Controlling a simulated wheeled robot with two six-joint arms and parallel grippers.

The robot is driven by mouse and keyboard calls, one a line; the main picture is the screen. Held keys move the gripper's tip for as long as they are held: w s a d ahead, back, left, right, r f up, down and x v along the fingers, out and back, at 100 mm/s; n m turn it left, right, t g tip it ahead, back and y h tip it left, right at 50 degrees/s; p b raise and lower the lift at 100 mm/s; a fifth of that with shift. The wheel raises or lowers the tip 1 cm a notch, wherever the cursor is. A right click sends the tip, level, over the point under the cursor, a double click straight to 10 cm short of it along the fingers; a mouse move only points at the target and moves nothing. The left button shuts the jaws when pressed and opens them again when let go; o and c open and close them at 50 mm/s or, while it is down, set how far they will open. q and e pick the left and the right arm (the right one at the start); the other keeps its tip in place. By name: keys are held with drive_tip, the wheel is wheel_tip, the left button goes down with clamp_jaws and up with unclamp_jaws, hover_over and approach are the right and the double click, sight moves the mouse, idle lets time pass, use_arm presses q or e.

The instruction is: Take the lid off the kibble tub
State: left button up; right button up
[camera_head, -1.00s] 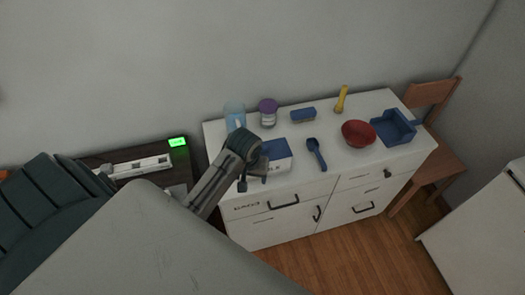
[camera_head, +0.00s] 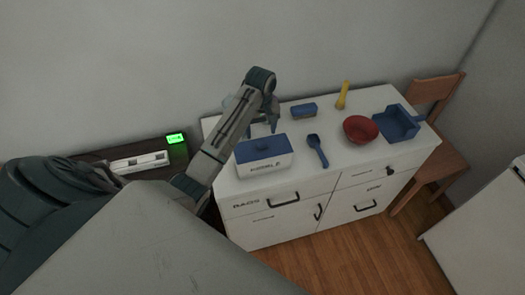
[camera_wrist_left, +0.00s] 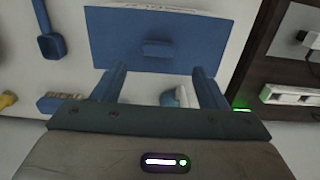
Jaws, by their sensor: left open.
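The kibble tub (camera_head: 264,168) is a white box marked KIBBLE, standing at the front left of the white cabinet top. Its flat blue lid (camera_head: 256,150) is on it. In the left wrist view the lid (camera_wrist_left: 120,40) fills the upper middle, with a small raised blue handle (camera_wrist_left: 156,48) at its centre. My left gripper (camera_head: 262,128) is open and empty, with its fingers pointing down near the lid's back edge. In the left wrist view my left gripper (camera_wrist_left: 158,75) has its fingers apart on either side of the handle's line, short of the handle. My right gripper is not in view.
A blue scoop (camera_head: 317,150), a red bowl (camera_head: 361,129), a blue tray (camera_head: 397,123), a blue brush-like block (camera_head: 303,110) and a yellow upright item (camera_head: 343,95) stand right of the tub. A dark side table (camera_head: 95,158) is at left.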

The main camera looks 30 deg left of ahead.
sight(262, 143)
use_arm(q)
drive_tip(key=f+p, duration=0.2)
drive_tip(key=f, duration=0.1)
drive_tip(key=f+p, duration=0.1)
drive_tip(key=shift+s+d+f, duration=0.1)
drive_tip(key=shift+d+f, duration=0.2)
drive_tip(key=shift+f, duration=0.5)
drive_tip(key=c, duration=1.1)
